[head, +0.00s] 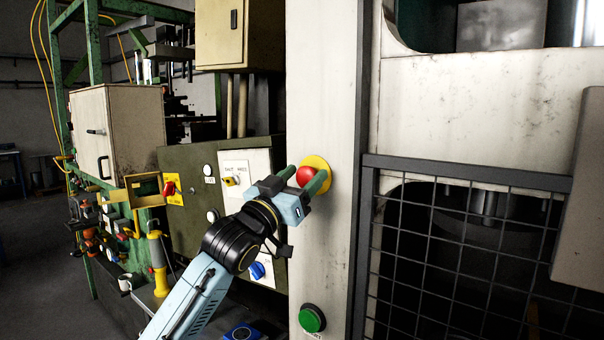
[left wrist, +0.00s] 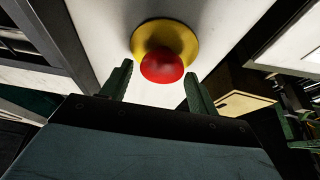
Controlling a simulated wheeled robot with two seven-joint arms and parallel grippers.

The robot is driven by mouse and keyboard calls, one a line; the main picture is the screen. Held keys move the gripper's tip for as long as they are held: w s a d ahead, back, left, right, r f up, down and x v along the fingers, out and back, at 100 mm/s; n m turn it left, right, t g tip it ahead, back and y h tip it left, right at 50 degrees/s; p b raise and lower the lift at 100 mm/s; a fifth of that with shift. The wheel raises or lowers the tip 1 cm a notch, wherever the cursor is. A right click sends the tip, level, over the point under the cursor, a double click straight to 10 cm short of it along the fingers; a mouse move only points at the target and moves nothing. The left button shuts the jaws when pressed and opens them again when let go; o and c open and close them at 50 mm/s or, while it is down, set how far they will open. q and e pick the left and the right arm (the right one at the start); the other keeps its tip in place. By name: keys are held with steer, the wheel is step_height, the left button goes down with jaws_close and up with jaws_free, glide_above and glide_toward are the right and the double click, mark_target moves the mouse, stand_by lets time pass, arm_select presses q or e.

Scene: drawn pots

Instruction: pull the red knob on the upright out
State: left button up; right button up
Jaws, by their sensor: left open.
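The red knob (head: 305,176) sits on a round yellow plate (head: 320,164) on the pale upright (head: 325,80). My left gripper (head: 306,181) is open, with its green fingers at either side of the knob in the head view. In the left wrist view the red knob (left wrist: 162,66) shows beyond and between the open fingertips of the left gripper (left wrist: 158,85), with the yellow plate (left wrist: 165,38) behind it. I cannot tell whether a finger touches the knob. My right gripper is not in view.
A green button (head: 312,318) is lower on the upright. A dark mesh guard (head: 460,240) stands to the right. A green control panel (head: 190,165) with a red switch (head: 169,189) and a blue knob (head: 257,270) is left of the upright, partly behind my arm.

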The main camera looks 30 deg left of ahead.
arm_select(q)
steer(key=shift+w, duration=0.15)
steer(key=shift+c, duration=0.3)
jaws_close()
steer(key=shift+s+p, duration=0.35)
steer(key=shift+s, duration=0.4)
steer(key=shift+o, duration=0.3)
jaws_free()
steer(key=shift+s, duration=0.1)
